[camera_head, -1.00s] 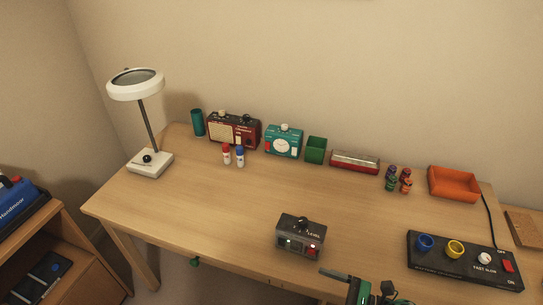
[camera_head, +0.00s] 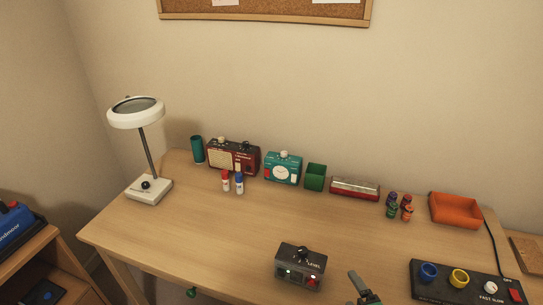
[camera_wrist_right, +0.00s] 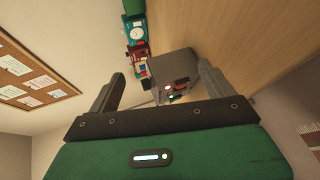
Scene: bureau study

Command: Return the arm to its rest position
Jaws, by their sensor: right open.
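My right gripper (camera_head: 362,286) shows at the bottom edge of the head view, right of the grey LEVEL box (camera_head: 300,267). In the right wrist view, my right gripper (camera_wrist_right: 162,74) has its two fingers wide apart with nothing held between them. The grey LEVEL box (camera_wrist_right: 172,75) shows beyond the fingers, apart from them. Most of the right arm is out of the head view. My left gripper is in neither view.
The desk (camera_head: 200,235) has clear wood left of the LEVEL box. A black control panel (camera_head: 440,291) with cups stands at the right front. An orange tray (camera_head: 456,210), red tin (camera_head: 355,188) and white lamp (camera_head: 149,190) stand farther back.

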